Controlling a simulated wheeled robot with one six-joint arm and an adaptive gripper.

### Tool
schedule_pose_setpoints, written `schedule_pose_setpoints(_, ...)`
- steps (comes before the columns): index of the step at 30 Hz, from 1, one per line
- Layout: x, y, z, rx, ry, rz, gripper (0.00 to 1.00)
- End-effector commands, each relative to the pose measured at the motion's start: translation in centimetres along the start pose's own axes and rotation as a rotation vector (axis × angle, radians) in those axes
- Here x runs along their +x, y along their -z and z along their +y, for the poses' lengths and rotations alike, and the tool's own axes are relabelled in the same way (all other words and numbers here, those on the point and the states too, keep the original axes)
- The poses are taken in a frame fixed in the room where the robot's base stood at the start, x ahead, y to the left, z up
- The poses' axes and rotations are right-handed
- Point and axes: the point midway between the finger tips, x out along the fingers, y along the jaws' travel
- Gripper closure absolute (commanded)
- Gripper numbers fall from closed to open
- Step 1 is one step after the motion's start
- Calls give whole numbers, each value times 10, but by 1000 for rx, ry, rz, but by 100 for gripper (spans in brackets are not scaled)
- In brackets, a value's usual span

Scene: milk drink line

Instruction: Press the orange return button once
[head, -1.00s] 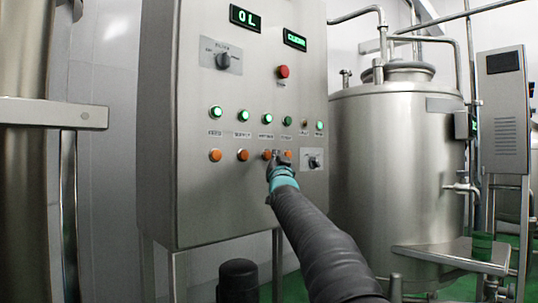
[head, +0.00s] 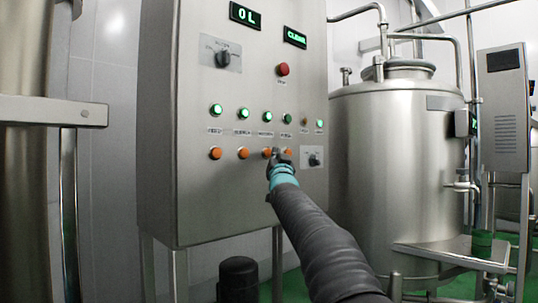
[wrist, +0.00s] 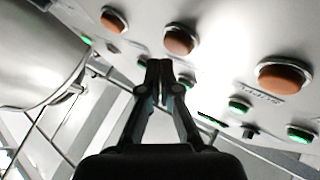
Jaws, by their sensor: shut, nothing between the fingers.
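A row of orange buttons is low on the grey control panel in the head view: a far-left one (head: 215,154), a second one (head: 243,154), a third one (head: 267,153) and a right one (head: 288,152). Their labels are too small to read, so I cannot tell which is the return button. My gripper (head: 277,157) is shut and empty in front of the third and right ones, partly covering them. In the wrist view its fingertips (wrist: 160,68) lie just below a middle orange button (wrist: 180,40) in the picture. I cannot tell whether they touch the panel.
Green lights (head: 267,117) form a row above the orange buttons. A red button (head: 283,70) is higher up, and a rotary knob (head: 314,160) is close to the right of my gripper. A steel tank (head: 390,170) stands to the right of the panel.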

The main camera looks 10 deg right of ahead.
Motion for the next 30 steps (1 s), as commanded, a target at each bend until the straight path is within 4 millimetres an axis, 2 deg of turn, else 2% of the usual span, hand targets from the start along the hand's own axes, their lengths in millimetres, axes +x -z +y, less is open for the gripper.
schedule_pose_setpoints(30, 7, -5, -5, 0, 0, 0, 100)
